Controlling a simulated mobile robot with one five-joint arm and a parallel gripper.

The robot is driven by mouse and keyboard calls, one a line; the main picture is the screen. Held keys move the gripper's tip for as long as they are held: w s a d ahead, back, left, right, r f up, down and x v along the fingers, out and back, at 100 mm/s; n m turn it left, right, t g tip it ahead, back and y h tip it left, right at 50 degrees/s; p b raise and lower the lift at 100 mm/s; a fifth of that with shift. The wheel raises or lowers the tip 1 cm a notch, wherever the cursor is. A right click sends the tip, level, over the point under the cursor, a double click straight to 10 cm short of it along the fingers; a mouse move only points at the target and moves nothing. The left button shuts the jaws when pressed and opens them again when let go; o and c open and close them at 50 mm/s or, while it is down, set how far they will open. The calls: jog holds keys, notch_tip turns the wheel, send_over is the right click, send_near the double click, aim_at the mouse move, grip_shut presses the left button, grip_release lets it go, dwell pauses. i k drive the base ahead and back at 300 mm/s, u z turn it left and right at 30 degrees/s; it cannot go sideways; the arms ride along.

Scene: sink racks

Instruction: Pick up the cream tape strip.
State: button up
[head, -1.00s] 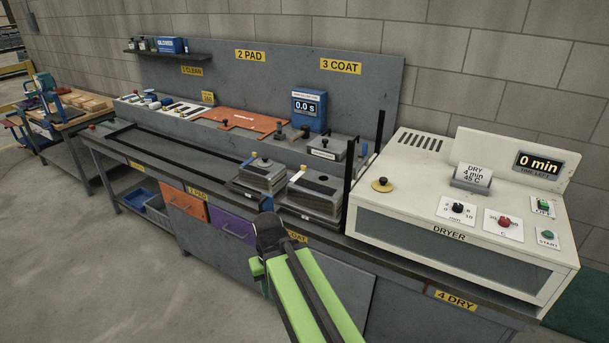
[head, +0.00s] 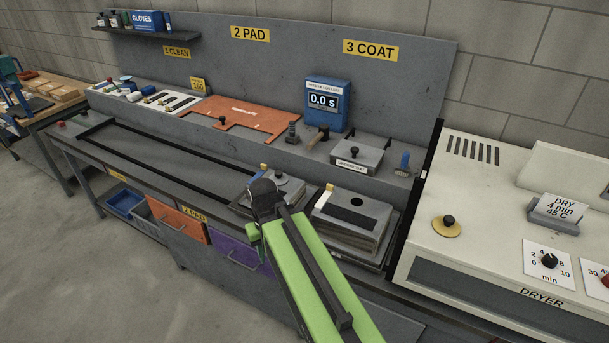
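A small cream strip (head: 329,190) stands at the left back edge of the right-hand grey block (head: 345,232); it may be the cream tape strip, but it is too small to be sure. A smaller yellowish piece (head: 264,167) shows at the back of the left-hand block (head: 288,190). My gripper (head: 263,195), at the end of my green arm, appears in front of the left block and to the left of the cream strip. Its fingers cannot be made out, and it hides part of the left block.
The white dryer (head: 465,210) stands at the right, past a dark upright post. An orange plate (head: 240,118), a blue timer (head: 327,103) and a lidded grey box (head: 357,157) sit on the raised back ledge. The floor (head: 100,270) at front left is clear.

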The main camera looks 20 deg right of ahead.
aim_at(325, 197)
jog(key=u, duration=0.25)
jog(key=i, duration=0.9)
jog(key=u, duration=0.35)
jog(key=k, duration=0.7)
jog(key=u, duration=0.2)
jog(key=i, duration=0.7)
jog(key=z, duration=0.15)
